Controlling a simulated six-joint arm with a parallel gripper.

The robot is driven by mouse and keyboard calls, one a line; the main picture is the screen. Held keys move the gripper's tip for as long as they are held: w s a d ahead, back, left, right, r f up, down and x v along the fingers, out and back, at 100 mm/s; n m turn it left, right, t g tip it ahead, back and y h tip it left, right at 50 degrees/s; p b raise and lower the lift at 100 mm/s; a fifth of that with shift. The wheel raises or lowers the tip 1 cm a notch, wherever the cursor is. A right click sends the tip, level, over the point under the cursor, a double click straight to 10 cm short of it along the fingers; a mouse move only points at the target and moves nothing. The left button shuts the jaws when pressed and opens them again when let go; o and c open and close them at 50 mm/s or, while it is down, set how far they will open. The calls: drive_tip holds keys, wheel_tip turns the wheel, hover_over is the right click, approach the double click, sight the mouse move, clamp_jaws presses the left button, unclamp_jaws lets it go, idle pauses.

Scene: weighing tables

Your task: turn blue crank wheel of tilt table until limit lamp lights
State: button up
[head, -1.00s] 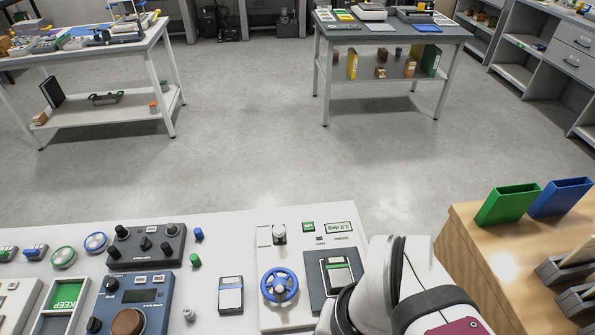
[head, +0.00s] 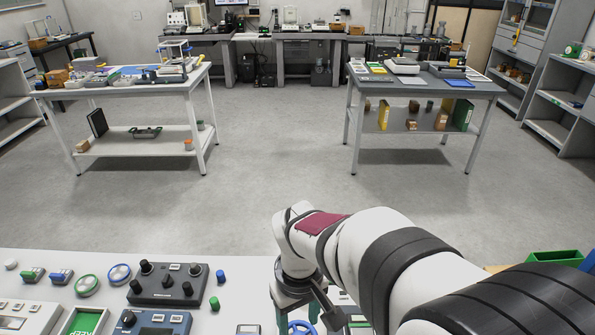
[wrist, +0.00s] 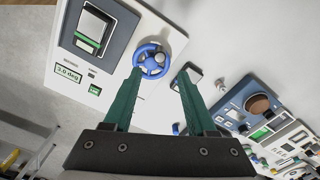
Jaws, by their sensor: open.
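The blue crank wheel (wrist: 152,60) is on the tilt table's white panel (wrist: 150,108), which is in the wrist view. My gripper (wrist: 159,74) is open, its green fingers pointing toward the wheel. The wheel appears between the fingertips, nearer the left one, and nothing is held; I cannot tell whether a finger touches it. A display (wrist: 68,73) reads 3.0 deg. The tilting plate (wrist: 88,43) with a green-marked vial is at upper left. In the head view only the wheel's top (head: 301,326) shows below my arm. I cannot make out a lit lamp.
A dark phone-like box (wrist: 187,76) lies beside the panel, close to the right finger. A dark control box with knobs (head: 168,285) and a blue instrument (head: 152,322) stand on the left of the bench. A green holder (head: 553,257) is at the right.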

wheel_tip(320, 180, down, 9)
drive_tip(key=shift+f, duration=0.2)
clamp_jaws()
